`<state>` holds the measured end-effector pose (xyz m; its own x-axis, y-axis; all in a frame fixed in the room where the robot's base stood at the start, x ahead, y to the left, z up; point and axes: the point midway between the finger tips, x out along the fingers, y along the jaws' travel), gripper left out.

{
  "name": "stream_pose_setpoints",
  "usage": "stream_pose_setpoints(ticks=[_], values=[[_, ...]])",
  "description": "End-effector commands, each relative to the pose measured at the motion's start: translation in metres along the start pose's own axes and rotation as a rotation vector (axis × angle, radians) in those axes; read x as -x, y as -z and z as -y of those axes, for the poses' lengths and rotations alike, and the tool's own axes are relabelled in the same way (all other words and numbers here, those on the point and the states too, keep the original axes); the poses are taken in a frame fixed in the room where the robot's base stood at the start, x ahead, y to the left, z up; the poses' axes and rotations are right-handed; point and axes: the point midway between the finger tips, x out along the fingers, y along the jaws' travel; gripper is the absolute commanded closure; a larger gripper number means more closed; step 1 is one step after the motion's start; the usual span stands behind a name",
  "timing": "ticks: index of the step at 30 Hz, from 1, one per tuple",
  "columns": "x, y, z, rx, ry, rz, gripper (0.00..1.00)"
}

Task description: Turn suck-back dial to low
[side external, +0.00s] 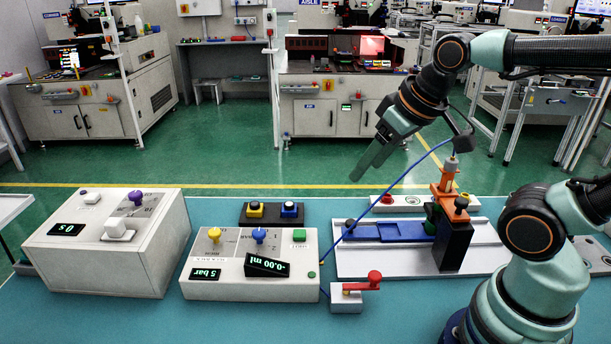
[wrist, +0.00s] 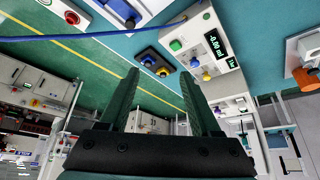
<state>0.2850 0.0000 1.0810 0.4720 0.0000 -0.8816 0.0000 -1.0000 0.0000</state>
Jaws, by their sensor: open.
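My gripper (side external: 358,176) hangs in the air above and behind the bench, its fingers pointing down and left. In the wrist view my gripper (wrist: 159,73) is open, with nothing between its two dark fingers. A white dispenser box (side external: 197,291) stands front centre with a yellow dial (side external: 214,235), a blue dial (side external: 259,235) and a green button (side external: 299,235). The yellow dial (wrist: 206,76) and blue dial (wrist: 194,62) also show in the wrist view, beyond the right finger. Both are apart from my gripper. The labels are too small to tell which is the suck-back dial.
A larger box (side external: 75,268) with a purple knob (side external: 136,197) stands left. A black button box (side external: 271,222) sits behind the dispenser. A red-handled valve (side external: 346,300), a blue tube (side external: 400,178) and a fixture with an orange holder (side external: 446,188) are right. The front bench (side external: 130,325) is clear.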

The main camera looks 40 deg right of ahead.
Motion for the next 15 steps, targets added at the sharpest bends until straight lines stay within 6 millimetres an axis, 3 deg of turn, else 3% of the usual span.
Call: stream_pose_setpoints(ticks=[7, 15], values=[[-0.004, 0.018, 0.009, 0.032, 0.014, 0.013, 0.36], [-0.034, 0.077, 0.05, 0.144, 0.061, 0.046, 0.36]])
